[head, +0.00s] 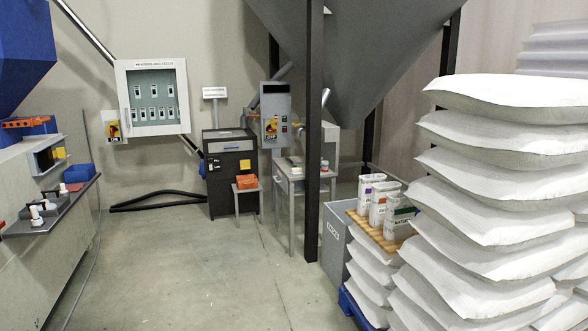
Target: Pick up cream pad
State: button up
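I cannot make out a cream pad for certain at this distance. Small pale and dark items lie on the grey work table (284,182) behind the dark post, too small to tell apart. An orange thing (247,182) sits on a small grey stand left of that table. My gripper is not in view.
Stacked white sacks (490,160) fill the right side. Printed bags (379,200) stand on a wooden board. A dark post (314,130) rises before the work table. A machine with a shelf (50,213) lines the left. The middle floor (200,270) is clear.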

aim_at(295, 171)
jog(key=u, duration=0.25)
jog(key=i+u, duration=0.25)
jog(key=i, duration=0.4)
jog(key=i+j, duration=0.1)
jog(key=i, duration=6.9)
jog(key=l, duration=0.1)
